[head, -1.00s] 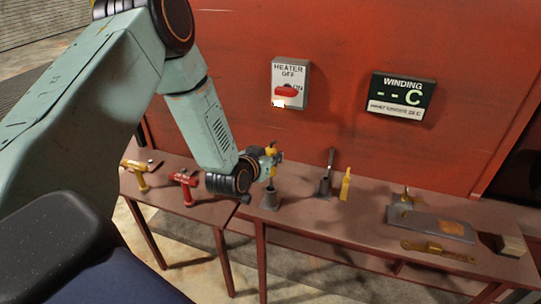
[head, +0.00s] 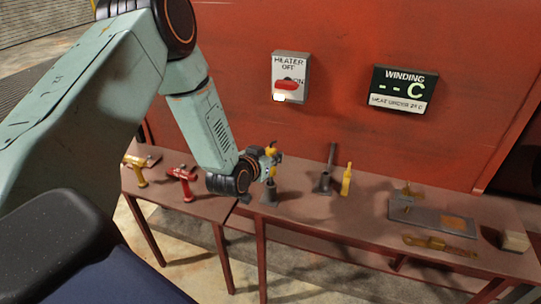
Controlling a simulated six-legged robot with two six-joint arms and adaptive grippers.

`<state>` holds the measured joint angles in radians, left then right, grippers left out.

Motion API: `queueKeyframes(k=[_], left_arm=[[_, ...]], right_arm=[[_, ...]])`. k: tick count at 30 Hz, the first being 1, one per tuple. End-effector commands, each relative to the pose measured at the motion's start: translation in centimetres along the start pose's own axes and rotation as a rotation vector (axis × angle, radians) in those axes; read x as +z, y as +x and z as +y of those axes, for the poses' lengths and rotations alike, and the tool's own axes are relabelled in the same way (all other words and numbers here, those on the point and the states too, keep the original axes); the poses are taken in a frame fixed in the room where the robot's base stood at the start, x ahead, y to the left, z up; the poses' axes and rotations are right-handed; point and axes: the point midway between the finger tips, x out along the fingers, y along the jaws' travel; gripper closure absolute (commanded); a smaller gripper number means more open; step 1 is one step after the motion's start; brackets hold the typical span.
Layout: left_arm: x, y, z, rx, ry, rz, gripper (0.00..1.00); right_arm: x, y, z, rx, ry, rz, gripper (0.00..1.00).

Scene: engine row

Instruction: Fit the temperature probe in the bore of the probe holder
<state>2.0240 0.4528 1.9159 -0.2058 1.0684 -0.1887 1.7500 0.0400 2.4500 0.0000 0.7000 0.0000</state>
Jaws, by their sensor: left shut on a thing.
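My left gripper (head: 271,160) is shut on the temperature probe (head: 271,147), whose yellow top shows above the fingers. The probe looks roughly upright. The probe holder (head: 269,195), a small dark grey stand with a wide foot, stands on the bench directly below the gripper. The lower part of the probe is small and close to the top of the holder. I cannot tell whether its tip is in the bore or just above it. My right gripper is not in view.
To the right on the bench (head: 300,218) are a grey stand with a dark lever (head: 325,180), a yellow bottle-shaped thing (head: 347,181) and a grey plate (head: 430,220). Yellow (head: 137,170) and red (head: 183,181) tools lie left. A heater switch (head: 290,78) and winding display (head: 403,90) are on the red wall.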

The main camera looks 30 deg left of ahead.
Motion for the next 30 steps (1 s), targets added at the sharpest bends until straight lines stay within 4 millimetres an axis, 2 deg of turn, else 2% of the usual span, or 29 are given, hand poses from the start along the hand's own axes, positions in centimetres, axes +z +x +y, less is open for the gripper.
queueKeyframes(k=[30], left_arm=[[2.1,0.9,0.0,0.0,0.0,0.001,1.0]], right_arm=[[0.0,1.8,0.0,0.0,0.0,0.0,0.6]])
